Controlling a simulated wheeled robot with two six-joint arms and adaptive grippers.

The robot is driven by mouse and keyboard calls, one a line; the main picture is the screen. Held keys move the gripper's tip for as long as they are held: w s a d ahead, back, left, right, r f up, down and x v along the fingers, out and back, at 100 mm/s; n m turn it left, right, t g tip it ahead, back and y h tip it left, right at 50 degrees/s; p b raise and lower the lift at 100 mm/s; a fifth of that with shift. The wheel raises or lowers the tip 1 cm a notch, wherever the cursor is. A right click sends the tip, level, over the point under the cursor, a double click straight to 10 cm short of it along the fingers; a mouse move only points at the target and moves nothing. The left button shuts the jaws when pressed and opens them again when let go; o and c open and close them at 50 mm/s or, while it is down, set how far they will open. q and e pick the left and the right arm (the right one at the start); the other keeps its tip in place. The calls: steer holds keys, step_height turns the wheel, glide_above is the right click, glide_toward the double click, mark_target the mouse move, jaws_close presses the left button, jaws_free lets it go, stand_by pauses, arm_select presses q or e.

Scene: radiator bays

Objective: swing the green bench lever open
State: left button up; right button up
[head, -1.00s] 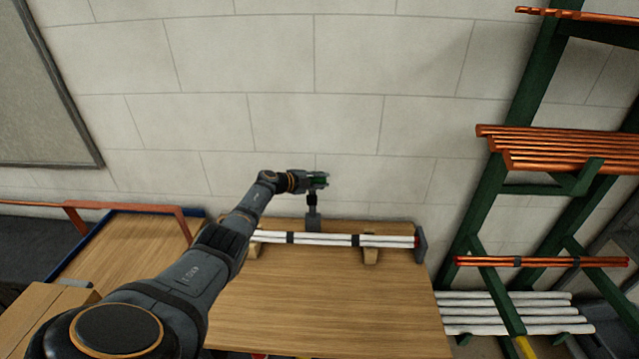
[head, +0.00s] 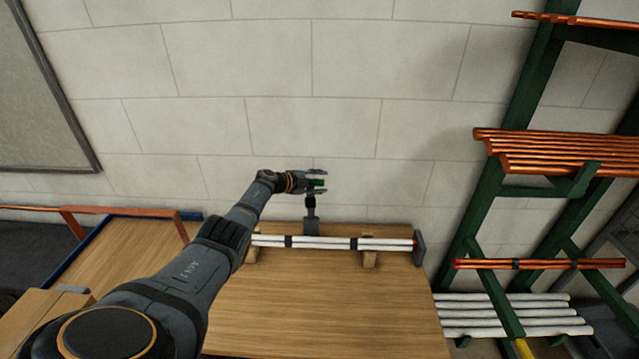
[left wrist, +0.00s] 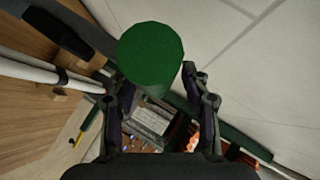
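The green bench lever's grip (head: 317,183) is a short green cylinder above a dark post (head: 311,212) at the back edge of the wooden bench (head: 320,310). My left gripper (head: 320,182) reaches it from the left, with one finger above and one below the grip. In the left wrist view the green grip (left wrist: 150,55) shows its round end, partly between the two fingers of my left gripper (left wrist: 165,95). The fingers stand apart, with a gap beside the right finger. My right gripper is in neither view.
White tubes (head: 330,243) lie across wooden blocks on the bench, just in front of the lever. A green rack (head: 485,205) with copper pipes (head: 555,150) stands at the right. The pale wall (head: 310,60) is behind. The bench's front middle is clear.

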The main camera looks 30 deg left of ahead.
arm_select(q)
steer(key=shift+a+f, duration=0.1)
steer(key=shift+s+a, duration=0.3)
steer(key=shift+s, duration=0.3)
steer(key=v, duration=1)
steer(key=shift+s+d+r, duration=0.15)
steer(key=shift+s+r, duration=0.15)
steer(key=shift+r, duration=0.05)
